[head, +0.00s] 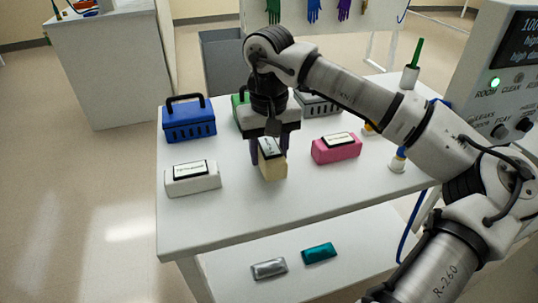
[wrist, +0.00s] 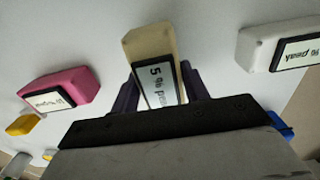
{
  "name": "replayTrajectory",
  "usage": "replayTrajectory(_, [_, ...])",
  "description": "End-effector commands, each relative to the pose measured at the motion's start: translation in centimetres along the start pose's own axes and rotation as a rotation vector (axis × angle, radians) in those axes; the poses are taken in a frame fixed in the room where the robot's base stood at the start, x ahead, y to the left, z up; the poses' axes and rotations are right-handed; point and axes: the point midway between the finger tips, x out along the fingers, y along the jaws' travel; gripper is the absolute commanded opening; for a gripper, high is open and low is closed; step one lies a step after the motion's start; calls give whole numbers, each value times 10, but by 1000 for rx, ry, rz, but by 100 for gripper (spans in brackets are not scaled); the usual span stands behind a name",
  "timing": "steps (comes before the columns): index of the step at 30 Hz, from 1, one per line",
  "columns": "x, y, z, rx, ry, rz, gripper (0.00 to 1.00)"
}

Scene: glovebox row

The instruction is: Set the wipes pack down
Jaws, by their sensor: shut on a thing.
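A cream wipes pack (head: 273,172) with a white, black-edged label is between the purple fingers of my gripper (head: 270,155), over the middle of the white table (head: 232,225). The gripper points down and is shut on the pack. In the wrist view the cream pack (wrist: 148,42) sticks out past the fingertips, and its label reads "5 %" with the rest partly cut off. Its underside is hidden, so I cannot tell whether it touches the table. A white pack (head: 193,180) lies to its left and a pink pack (head: 336,148) to its right, both labelled.
Blue (head: 188,120), green (head: 238,110) and grey (head: 318,104) baskets stand along the back, the green one partly behind my arm. A grey pack (head: 269,268) and a teal pack (head: 319,253) lie on the lower shelf. The table's front strip is clear.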

Motion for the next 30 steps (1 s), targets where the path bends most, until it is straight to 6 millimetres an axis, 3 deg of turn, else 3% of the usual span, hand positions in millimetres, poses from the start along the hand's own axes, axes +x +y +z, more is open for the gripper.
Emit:
replayTrajectory(3, [15,0,0,0,0,-1,19])
replayTrajectory(14, [20,0,0,0,1,0,19])
replayTrajectory(15, [20,0,0,0,1,0,48])
replayTrajectory(19, [19,0,0,0,1,0,65])
replayTrajectory(30, [14,0,0,0,1,0,67])
